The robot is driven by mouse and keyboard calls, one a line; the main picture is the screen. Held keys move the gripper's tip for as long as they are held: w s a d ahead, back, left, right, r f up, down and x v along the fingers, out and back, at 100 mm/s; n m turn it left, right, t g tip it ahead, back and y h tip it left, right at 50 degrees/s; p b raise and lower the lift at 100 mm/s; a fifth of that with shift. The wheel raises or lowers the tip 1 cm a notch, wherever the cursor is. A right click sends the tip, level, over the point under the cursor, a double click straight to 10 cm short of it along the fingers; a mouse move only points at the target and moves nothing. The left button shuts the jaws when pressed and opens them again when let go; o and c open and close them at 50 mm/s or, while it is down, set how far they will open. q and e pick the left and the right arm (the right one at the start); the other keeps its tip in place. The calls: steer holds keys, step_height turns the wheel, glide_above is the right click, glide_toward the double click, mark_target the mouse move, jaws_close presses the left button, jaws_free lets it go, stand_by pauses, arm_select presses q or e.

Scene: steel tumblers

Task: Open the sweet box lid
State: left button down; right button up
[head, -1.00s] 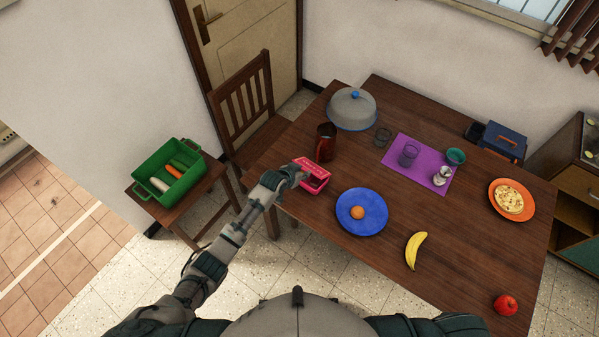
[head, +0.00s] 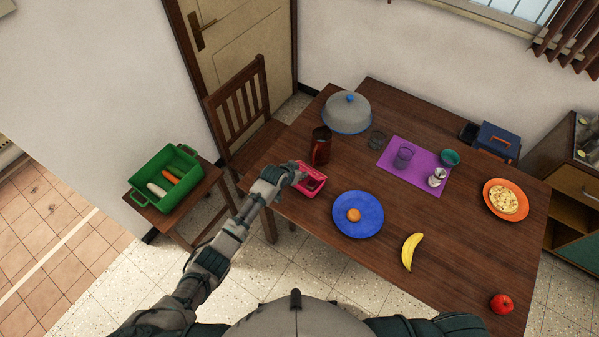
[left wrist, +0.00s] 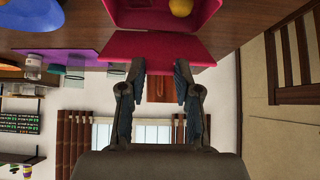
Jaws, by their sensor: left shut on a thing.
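The pink sweet box (head: 319,187) stands near the left edge of the wooden table, and its open inside shows in the head view. In the left wrist view the box (left wrist: 135,17) is at the top, with a yellow round thing inside. Its lid (left wrist: 160,47) is swung open beside the box mouth. My left gripper (head: 295,174) is at the box's left side; in the left wrist view its fingers (left wrist: 159,72) are at the lid's edge, shut on the lid. Its exact grasp points are partly hidden. My right gripper is not in view.
A dark red mug (head: 320,147) stands close behind the box. A blue plate (head: 345,223) with an orange fruit is to its right. A grey dome cover (head: 347,116) stands farther back. A chair (head: 240,110) and a green crate (head: 157,164) on a stool are to the left.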

arm_select(q)
steer(key=shift+s+a+f, duration=0.15)
steer(key=shift+a+f, duration=0.05)
steer(key=shift+f, duration=0.15)
